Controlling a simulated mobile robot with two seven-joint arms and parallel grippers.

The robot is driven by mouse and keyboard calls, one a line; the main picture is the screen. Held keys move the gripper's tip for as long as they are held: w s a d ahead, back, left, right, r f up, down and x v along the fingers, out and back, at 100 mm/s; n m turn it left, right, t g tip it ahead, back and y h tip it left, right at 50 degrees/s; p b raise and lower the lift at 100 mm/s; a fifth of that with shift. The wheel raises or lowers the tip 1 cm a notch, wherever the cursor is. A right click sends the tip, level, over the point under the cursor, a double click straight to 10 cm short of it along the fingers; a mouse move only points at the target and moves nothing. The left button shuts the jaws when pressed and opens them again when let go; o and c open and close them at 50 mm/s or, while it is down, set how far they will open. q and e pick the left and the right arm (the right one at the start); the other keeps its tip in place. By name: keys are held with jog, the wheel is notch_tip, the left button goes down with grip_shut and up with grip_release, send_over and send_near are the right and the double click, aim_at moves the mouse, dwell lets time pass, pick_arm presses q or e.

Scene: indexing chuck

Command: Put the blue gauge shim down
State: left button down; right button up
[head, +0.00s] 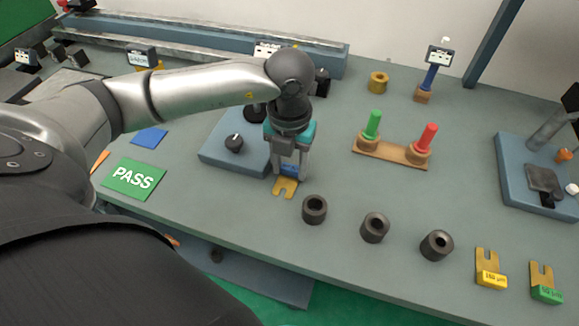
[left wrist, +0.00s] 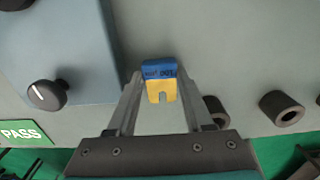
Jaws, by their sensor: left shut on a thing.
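The blue gauge shim (head: 285,187) is a forked, brass-coloured plate with a blue grip block. My left gripper (head: 290,172) is shut on the blue block and points down at the bench, just right of the blue-grey base plate. In the left wrist view the shim (left wrist: 161,93) sits between the fingertips of my left gripper (left wrist: 160,74), its fork toward the palm. I cannot tell whether the shim touches the bench. My right gripper is out of view.
Several dark rings (head: 314,210) stand right of the shim. A yellow shim (head: 490,270) and a green shim (head: 545,283) lie at front right. A wooden stand (head: 392,153) holds green and red plugs. A green PASS card (head: 134,178) lies left. The base plate (head: 217,157) carries a knob.

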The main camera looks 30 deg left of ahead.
aim_at(293, 178)
pick_arm(q)
notch_tip(293, 178, up, 20)
jog(key=p, duration=0.4)
jog(key=d+f+n, duration=0.2)
jog(key=d+n, duration=0.1)
jog(key=n, duration=1.3)
jog(key=d+f+n, duration=0.3)
jog(key=n, duration=1.4)
jog(key=shift+s+f+b, duration=0.3)
jog(key=shift+s+b, duration=0.1)
jog(key=shift+s, duration=0.05)
